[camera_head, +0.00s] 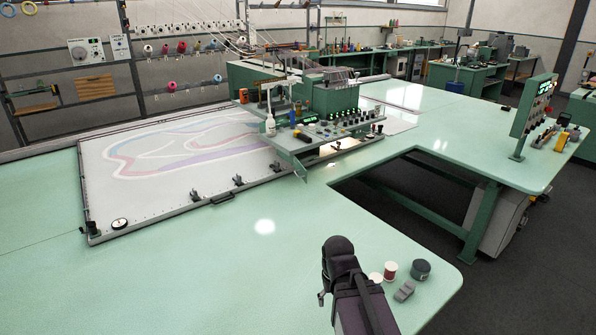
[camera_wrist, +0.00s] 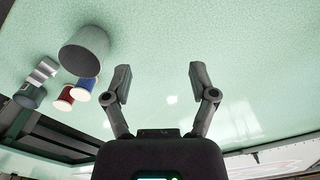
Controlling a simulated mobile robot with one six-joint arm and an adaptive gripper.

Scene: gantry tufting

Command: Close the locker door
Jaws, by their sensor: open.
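No locker or locker door can be picked out with certainty. In the head view a small green panel (camera_head: 300,170) hangs at an angle at the front left of the green tufting machine (camera_head: 332,100), beside a lit gap; I cannot tell whether it is a door. My gripper (camera_wrist: 160,80) shows in the wrist view with its two fingers wide apart and nothing between them. Pale green table top is behind the fingers. In the head view my dark arm rises at the lower middle, over the near table; its fingertips cannot be made out there.
The pale green table (camera_head: 255,275) is clear at front left. A red spool (camera_head: 390,271), a grey tin (camera_head: 420,269) and a grey block (camera_head: 404,291) stand right of my arm. A framed cloth (camera_head: 160,160) lies at left. A control panel (camera_head: 534,112) stands far right.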

